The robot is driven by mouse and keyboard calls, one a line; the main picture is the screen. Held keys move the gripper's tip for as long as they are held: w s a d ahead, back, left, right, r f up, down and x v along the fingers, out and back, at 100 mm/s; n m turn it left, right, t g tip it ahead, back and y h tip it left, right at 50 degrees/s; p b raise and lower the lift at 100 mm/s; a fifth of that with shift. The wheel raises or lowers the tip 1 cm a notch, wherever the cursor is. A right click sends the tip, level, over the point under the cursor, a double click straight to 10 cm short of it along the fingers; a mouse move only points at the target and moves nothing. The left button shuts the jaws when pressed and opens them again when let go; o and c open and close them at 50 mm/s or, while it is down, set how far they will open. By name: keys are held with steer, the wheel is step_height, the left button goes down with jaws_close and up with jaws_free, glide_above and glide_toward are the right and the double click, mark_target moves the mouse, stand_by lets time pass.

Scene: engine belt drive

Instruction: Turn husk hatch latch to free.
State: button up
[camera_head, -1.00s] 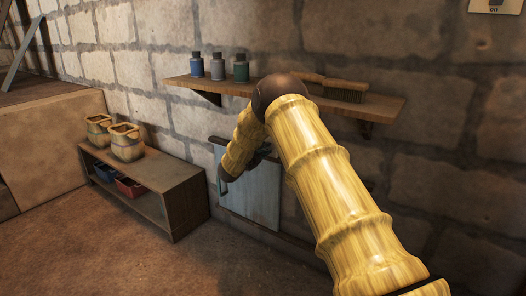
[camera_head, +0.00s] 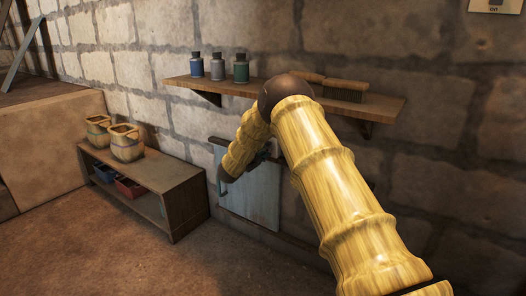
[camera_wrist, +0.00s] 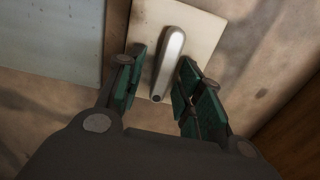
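The latch (camera_wrist: 169,62) is a pale metal lever on a cream plate (camera_wrist: 205,40) in the wrist view. It runs lengthwise, tilted slightly, with a dark spot at its near end. My gripper (camera_wrist: 158,75) is open, with one green-padded finger on each side of the lever. The right finger is close to it; I cannot tell whether it touches. The grey-blue hatch panel (camera_wrist: 50,40) is left of the plate, and also shows in the head view (camera_head: 255,193), partly behind my arm. My arm hides most of the latch area there.
A wall shelf (camera_head: 385,106) with several bottles and a brush (camera_head: 346,90) is above the hatch. The floor in front is clear.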

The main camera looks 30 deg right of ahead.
steer(key=shift+a, duration=0.1)
steer(key=v, duration=1.2)
stand_by(0.4)
